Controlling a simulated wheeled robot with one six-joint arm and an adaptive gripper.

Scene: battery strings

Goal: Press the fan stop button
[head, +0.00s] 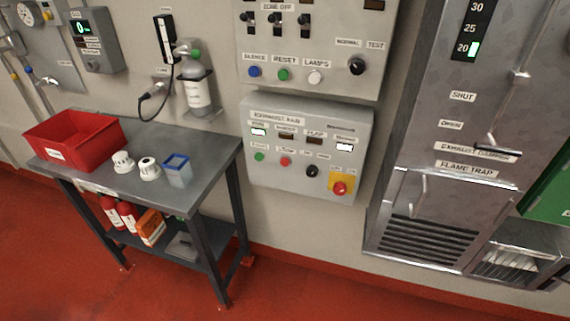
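The exhaust fan panel (270,195) is a light grey box on the wall, in the middle of the head view. A small red button (285,161) sits in its lower row, to the right of a green button (259,156). The label above the red button is too small to read surely. A black knob (312,171) is further right. A larger red mushroom button (340,188) sits on a yellow plate at the lower right. Nothing covers the buttons. My gripper is not in view.
Another control panel (315,50) hangs above. A metal flame-trap cabinet (430,205) stands right. Red floor in front is clear.

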